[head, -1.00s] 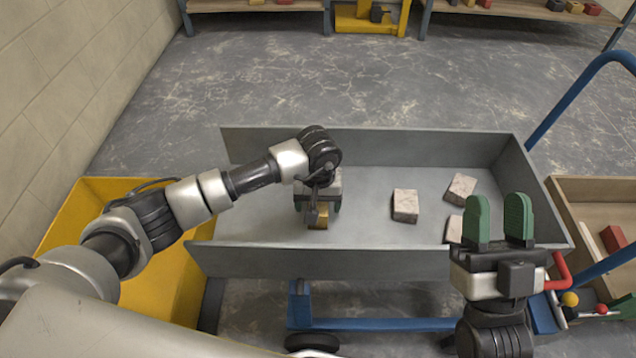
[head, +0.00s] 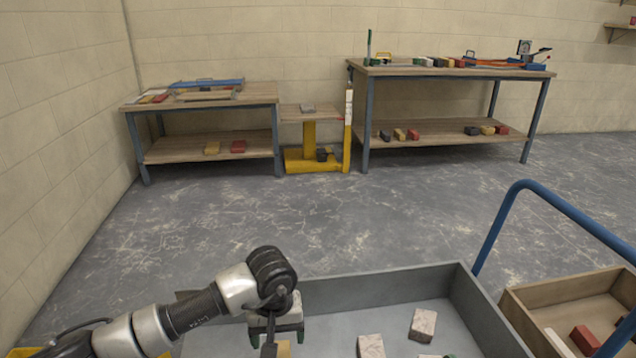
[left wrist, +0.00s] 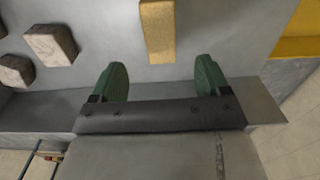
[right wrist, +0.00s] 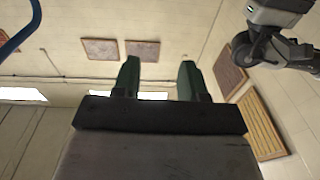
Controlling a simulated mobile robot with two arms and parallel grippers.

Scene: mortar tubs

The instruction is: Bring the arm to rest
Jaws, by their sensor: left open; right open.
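My left gripper (head: 276,334) hangs over the grey tray (head: 375,289) at the bottom of the head view, pointing down. In the left wrist view its green fingers (left wrist: 162,76) are apart with nothing between them. A yellow block (left wrist: 158,30) lies on the tray floor just beyond the fingertips, not held. My right gripper (right wrist: 160,78) shows in the right wrist view, its green fingers apart and empty, facing the wall and ceiling. In the head view it is almost wholly below the picture edge.
Pale speckled blocks (head: 422,325) lie in the tray. A blue handle (head: 565,205) and a wooden box (head: 535,315) with a red block are at right. Workbenches (head: 460,70) stand along the back wall. The floor (head: 300,220) between is clear.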

